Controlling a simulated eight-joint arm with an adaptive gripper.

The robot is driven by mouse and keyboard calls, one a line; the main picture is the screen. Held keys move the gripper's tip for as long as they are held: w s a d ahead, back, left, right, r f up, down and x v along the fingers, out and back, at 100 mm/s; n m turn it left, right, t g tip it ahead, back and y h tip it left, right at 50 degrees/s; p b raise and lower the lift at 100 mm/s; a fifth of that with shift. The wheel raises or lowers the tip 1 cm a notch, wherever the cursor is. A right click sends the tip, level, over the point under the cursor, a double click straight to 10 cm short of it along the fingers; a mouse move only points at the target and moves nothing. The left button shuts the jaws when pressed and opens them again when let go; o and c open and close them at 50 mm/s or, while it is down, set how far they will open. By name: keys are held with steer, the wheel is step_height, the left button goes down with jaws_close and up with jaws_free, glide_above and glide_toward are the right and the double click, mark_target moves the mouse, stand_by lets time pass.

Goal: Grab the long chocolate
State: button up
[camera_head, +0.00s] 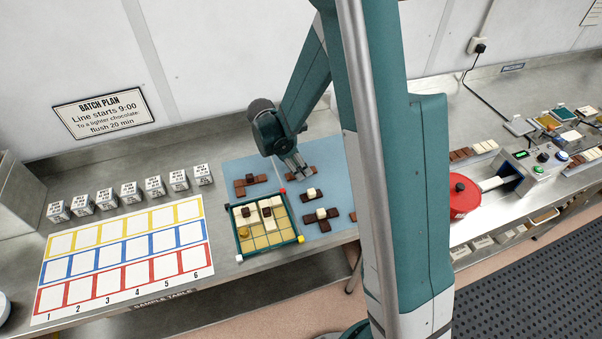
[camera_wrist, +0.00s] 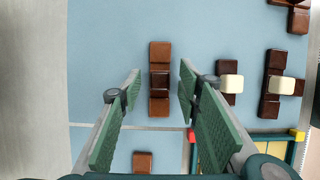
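A long brown chocolate (camera_wrist: 160,78) made of joined blocks in a line lies flat on the blue mat (camera_wrist: 110,40). It stands lengthwise between my two fingers in the wrist view, with a gap on either side. My gripper (camera_wrist: 161,88) is open and empty, pointing down over it. In the head view my gripper (camera_head: 295,165) is at the back of the mat, and the chocolate (camera_head: 309,171) is partly hidden beneath the fingers. I cannot tell the exact height left between fingertips and chocolate.
Dark chocolates topped with cream blocks (camera_head: 311,195) lie nearby, and another brown group (camera_head: 245,184) lies left. A green-framed tray (camera_head: 240,245) with coloured corners holds cream pieces in front. White labelled cubes (camera_head: 128,192) and a grid sheet (camera_head: 60,299) are farther left.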

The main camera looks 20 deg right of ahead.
steer(key=c, duration=1)
steer(key=shift+r, duration=0.1)
steer(key=shift+r, duration=4.9)
steer(key=shift+r+p, duration=1.6)
steer(key=shift+r, duration=1.9)
